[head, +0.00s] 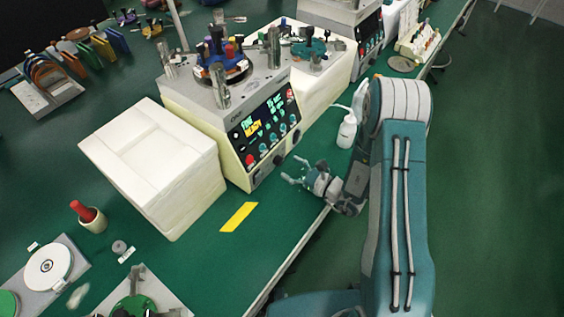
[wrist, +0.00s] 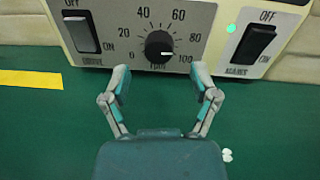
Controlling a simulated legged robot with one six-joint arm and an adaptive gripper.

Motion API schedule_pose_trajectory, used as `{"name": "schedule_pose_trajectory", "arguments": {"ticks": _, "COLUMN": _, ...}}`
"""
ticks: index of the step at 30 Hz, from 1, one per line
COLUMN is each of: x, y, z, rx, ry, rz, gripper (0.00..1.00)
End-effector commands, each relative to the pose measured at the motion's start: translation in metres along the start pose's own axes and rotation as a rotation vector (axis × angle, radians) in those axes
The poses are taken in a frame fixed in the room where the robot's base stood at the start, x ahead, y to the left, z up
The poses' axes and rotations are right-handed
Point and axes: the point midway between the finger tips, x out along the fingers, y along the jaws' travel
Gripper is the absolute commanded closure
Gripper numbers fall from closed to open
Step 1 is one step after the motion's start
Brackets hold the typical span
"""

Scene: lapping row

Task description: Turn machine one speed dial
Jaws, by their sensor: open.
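The machine (head: 235,110) stands on the green bench, with a lit control panel on its front. In the wrist view its lower panel (wrist: 215,30) shows the black speed dial (wrist: 159,47), with a scale around it marked up to 100. The dial also shows small in the head view (head: 279,160). My gripper (head: 288,180) is open and empty, in front of the panel's lower edge. In the wrist view my gripper (wrist: 161,72) has one fingertip on each side of the dial, slightly below it. I cannot tell whether the fingers touch anything.
A white box (head: 160,165) stands left of the machine. A white bottle (head: 347,131) stands to the right. Yellow tape (head: 238,217) marks the bench near its front edge.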

Motion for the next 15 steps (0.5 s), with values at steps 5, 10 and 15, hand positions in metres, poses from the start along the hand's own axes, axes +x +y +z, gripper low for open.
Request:
{"name": "schedule_pose_trajectory", "arguments": {"ticks": 5, "x": 0.025, "y": 0.001, "z": 0.000, "rx": 0.000, "ry": 0.001, "rz": 0.003, "gripper": 0.23}}
{"name": "schedule_pose_trajectory", "arguments": {"ticks": 10, "x": 0.035, "y": 0.000, "z": 0.000, "rx": 0.000, "ry": 0.000, "rz": 0.000, "gripper": 0.23}}
{"name": "schedule_pose_trajectory", "arguments": {"ticks": 15, "x": 0.035, "y": 0.000, "z": 0.000, "rx": 0.001, "ry": 0.000, "rz": 0.000, "gripper": 0.23}}
